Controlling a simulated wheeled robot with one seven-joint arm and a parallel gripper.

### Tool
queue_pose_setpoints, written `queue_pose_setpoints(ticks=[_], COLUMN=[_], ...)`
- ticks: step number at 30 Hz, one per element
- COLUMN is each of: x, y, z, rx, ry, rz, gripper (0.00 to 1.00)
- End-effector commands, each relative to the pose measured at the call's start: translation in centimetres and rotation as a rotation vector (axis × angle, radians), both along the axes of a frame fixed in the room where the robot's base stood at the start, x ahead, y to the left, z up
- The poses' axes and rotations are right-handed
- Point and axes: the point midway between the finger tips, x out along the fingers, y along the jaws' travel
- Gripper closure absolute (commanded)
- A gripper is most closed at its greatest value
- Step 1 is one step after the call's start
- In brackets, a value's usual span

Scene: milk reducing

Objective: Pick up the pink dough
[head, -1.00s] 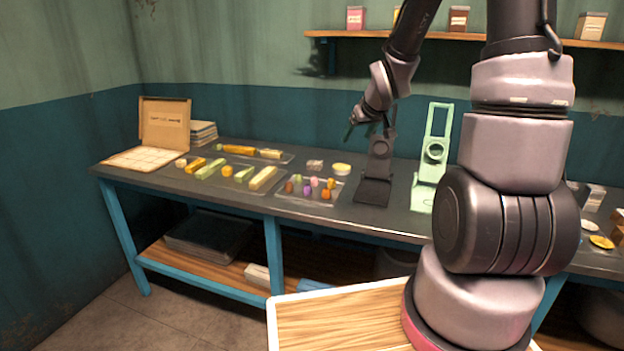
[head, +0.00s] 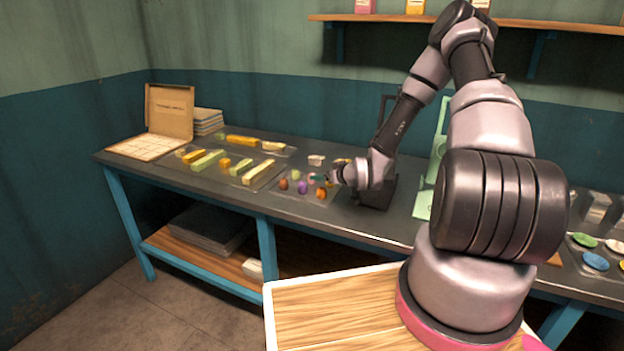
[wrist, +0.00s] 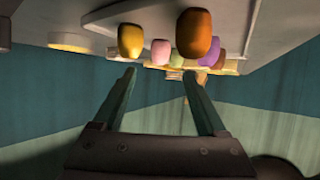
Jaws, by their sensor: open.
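The pink dough (wrist: 161,52) is a small rounded lump in the wrist view, between a yellow lump (wrist: 131,40) and an orange-brown lump (wrist: 194,34). My gripper (wrist: 158,72) is open, with its two green fingers apart. In the picture the pink dough lies just past the fingertips, between their lines, and nothing is held. In the head view my gripper (head: 322,178) is low over the right part of the tray of small dough lumps, beside a purple lump (head: 302,187). The pink dough is hard to make out there, partly hidden by the gripper.
Red-brown (head: 283,184) and orange (head: 321,193) lumps crowd close by. A tray of yellow and green bars (head: 206,161) lies to the left. A black stand (head: 376,193) and a green stand (head: 421,206) are to the right. An open box (head: 168,112) stands at the far left.

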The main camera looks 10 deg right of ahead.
Motion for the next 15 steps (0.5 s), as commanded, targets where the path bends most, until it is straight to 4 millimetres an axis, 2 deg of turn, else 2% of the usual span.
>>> queue_pose_setpoints(ticks=[4, 11, 15], x=[2.0, 3.5, 5.3], y=[0.8, 1.3, 2.1], z=[-1.0, -1.8, -2.8], rx=[0.0, 0.0, 0.001], ry=[0.0, 0.002, 0.001], rz=[0.0, 0.001, 0.0], gripper=[0.25, 0.25, 0.25])
